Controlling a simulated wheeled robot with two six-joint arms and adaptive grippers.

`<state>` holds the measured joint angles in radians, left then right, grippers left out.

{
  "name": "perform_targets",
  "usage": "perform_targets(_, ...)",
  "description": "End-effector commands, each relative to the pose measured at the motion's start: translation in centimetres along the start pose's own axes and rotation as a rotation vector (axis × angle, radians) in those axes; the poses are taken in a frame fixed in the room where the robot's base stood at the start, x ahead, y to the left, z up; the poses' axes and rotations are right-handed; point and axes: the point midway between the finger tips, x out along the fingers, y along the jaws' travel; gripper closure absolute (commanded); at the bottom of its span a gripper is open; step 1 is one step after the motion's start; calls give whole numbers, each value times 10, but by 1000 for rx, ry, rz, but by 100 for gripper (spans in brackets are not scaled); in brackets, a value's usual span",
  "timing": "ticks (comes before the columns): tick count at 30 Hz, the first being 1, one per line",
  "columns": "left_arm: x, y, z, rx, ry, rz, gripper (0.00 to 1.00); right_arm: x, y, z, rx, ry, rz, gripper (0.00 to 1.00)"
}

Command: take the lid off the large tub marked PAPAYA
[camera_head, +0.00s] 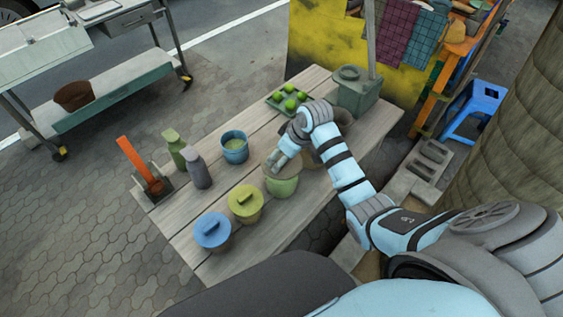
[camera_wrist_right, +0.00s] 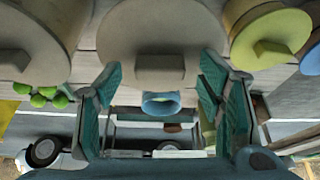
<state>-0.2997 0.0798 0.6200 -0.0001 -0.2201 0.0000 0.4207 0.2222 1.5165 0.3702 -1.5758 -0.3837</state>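A pale green tub (camera_head: 282,187) stands on the table with its grey-beige lid (camera_head: 270,172) on. My right gripper (camera_head: 276,161) is over this lid. In the right wrist view the lid (camera_wrist_right: 125,40) has a block handle (camera_wrist_right: 160,69). The open fingers of the gripper (camera_wrist_right: 162,75) stand apart on either side of the handle, not closed on it. A tub with a yellow lid (camera_head: 245,200), one with a blue lid (camera_head: 212,230) and a brownish tub (camera_head: 312,155), partly hidden by my arm, stand nearby. No PAPAYA marking is readable. My left gripper is not in view.
The wooden table (camera_head: 175,215) also bears a blue pot (camera_head: 235,150), a grey bottle (camera_head: 198,170), a green bottle (camera_head: 174,146), a tray of green fruit (camera_head: 289,101) and a grey-green box (camera_head: 358,95).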

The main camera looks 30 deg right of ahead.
Motion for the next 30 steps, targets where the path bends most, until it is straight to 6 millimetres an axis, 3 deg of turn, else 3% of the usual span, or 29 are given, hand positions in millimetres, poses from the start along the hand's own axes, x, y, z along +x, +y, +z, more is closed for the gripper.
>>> perform_targets(1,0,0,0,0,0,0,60,0,0,0,0,0,0,46)
perform_targets(9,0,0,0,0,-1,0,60,0,0,0,1,0,0,86)
perform_targets(17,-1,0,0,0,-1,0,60,-2,0,0,1,0,0,86)
perform_targets(22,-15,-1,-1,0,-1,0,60,-12,0,-5,1,0,0,86)
perform_targets(27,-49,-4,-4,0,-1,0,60,-42,0,-18,1,2,1,86)
perform_targets(30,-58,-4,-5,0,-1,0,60,-66,-2,-32,-6,5,-1,86)
